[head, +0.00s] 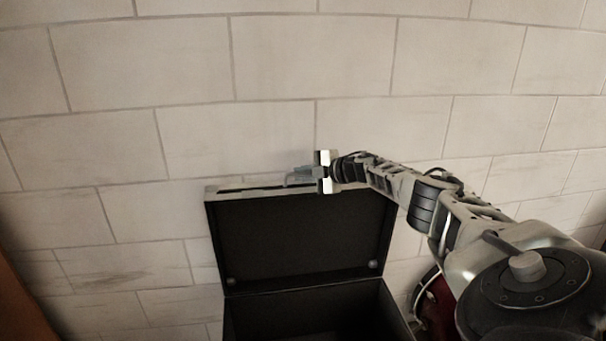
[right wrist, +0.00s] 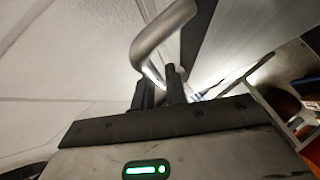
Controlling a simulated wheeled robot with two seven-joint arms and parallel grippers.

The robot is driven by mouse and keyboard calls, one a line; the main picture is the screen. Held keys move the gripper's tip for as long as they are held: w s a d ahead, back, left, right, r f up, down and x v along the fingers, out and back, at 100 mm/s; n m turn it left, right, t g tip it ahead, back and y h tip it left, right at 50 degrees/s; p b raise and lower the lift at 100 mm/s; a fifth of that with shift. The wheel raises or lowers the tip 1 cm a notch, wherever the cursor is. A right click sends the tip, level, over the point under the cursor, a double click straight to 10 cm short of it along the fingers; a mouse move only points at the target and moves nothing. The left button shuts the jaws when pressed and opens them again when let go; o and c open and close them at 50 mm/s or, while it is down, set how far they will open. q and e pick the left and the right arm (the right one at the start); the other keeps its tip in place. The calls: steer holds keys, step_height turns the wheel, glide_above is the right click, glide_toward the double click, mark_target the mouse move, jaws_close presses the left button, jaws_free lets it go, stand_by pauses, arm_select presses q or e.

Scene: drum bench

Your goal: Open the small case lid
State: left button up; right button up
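The small case (head: 305,310) is black and stands against the wall with its lid (head: 300,240) raised upright, its dark inside facing me. A grey metal handle (head: 302,176) sits at the lid's top edge. My right gripper (head: 322,172) is at that edge, by the handle. In the right wrist view, the curved handle (right wrist: 155,45) runs down between the two close fingers of the right gripper (right wrist: 160,82), which look shut on it. The lid shows as a grey panel (right wrist: 250,40) beside them. My left gripper is not in view.
A pale tiled wall (head: 310,60) stands close behind the case and the gripper. A dark red round object (head: 434,300) is to the right of the case, partly hidden by my right arm. A brown edge (head: 20,290) shows at far left.

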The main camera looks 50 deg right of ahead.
steer(key=shift+o, duration=1.4)
steer(key=shift+f, duration=0.2)
steer(key=shift+s+d+r+p, duration=0.2)
steer(key=shift+s+p, duration=0.1)
steer(key=shift+s, duration=0.2)
steer(key=v, duration=1.4)
steer(key=shift+s+r, duration=0.25)
steer(key=shift+s, duration=0.1)
